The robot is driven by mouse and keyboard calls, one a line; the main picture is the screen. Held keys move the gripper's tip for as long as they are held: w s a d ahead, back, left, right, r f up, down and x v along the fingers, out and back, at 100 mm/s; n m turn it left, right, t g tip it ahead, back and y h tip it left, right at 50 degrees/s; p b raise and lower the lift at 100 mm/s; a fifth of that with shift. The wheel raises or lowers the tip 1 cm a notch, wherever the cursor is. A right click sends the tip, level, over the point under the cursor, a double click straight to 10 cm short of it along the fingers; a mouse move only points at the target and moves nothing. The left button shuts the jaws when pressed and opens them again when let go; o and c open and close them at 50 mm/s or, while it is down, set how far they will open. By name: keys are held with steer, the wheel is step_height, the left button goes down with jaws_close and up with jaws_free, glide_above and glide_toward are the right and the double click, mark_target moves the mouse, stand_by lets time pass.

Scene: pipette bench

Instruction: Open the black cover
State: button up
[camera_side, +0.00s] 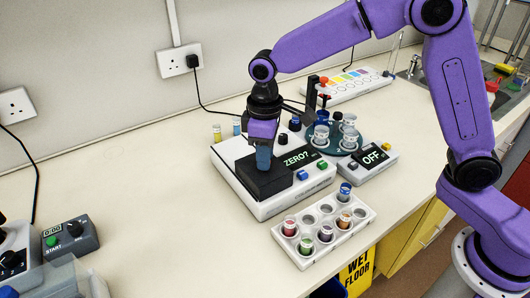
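The black cover (277,183) is a dark box-like piece on the left part of a white device (290,207) whose display reads "ZERO?". It looks closed. My gripper (263,166) points down right over the cover, with its bluish fingertips at or just above the cover's top. I cannot tell whether they touch it. The fingers overlap from this side, so any gap between them is hidden. Part of the cover's far side is hidden behind the gripper.
A white rack (285,243) with several capped vials stands in front of the device. A small unit reading "OFF" (372,157) and a round dark carousel (338,149) are to the right. Small vials (217,132) stand behind. The counter to the left is clear up to a timer box (70,240).

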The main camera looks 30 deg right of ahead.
jaws_close()
steer(key=w, duration=1.1)
steer(key=shift+w+r, duration=0.1)
steer(key=shift+w, duration=0.05)
steer(key=o, duration=0.7)
jaws_free()
steer(key=shift+o, duration=0.2)
step_height(320, 180, up, 17)
steer(key=shift+r, duration=0.2)
